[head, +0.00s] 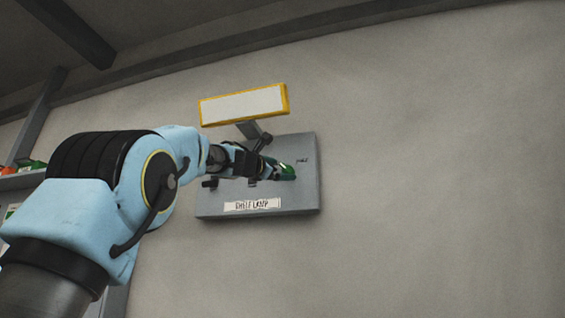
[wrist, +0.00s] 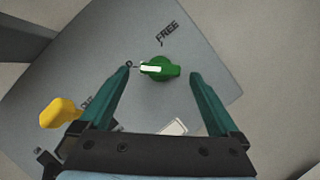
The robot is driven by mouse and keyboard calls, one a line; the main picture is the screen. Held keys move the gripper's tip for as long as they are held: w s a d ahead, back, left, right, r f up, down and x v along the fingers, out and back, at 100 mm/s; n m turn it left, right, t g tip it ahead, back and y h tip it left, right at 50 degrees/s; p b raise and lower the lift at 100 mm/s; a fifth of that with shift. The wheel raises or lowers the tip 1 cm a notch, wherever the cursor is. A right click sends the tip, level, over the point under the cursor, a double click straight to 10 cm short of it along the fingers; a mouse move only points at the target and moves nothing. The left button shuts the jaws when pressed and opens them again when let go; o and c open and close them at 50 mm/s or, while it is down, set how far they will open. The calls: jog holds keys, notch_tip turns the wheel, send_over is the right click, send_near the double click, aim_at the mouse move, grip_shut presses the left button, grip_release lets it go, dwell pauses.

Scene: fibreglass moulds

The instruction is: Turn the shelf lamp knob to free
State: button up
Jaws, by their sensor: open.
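The green knob (wrist: 172,70) sits on a grey panel (wrist: 215,65) in the wrist view. Its white pointer bar points left, towards a small dark mark, and not at the printed word FREE (wrist: 168,32) above it. My gripper (wrist: 161,73) is open, with one teal finger on each side of the knob and a visible gap on both sides. In the head view the panel (head: 302,195) hangs on the wall with a SHELF LAMP label (head: 252,205). My gripper (head: 272,168) is in front of the panel there and partly hides the knob.
A yellow rounded part (wrist: 60,112) stands out left of my left finger in the wrist view. A white board with a yellow frame (head: 288,100) sits above the panel in the head view. The wall (head: 430,170) to the right is bare. A shelf (head: 22,180) is at far left.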

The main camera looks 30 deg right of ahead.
jog(key=shift+w+d+r, duration=0.2)
jog(key=shift+w+d, duration=0.1)
jog(key=shift+d, duration=0.3)
jog(key=shift+c, duration=0.4)
jog(key=c, duration=1.3)
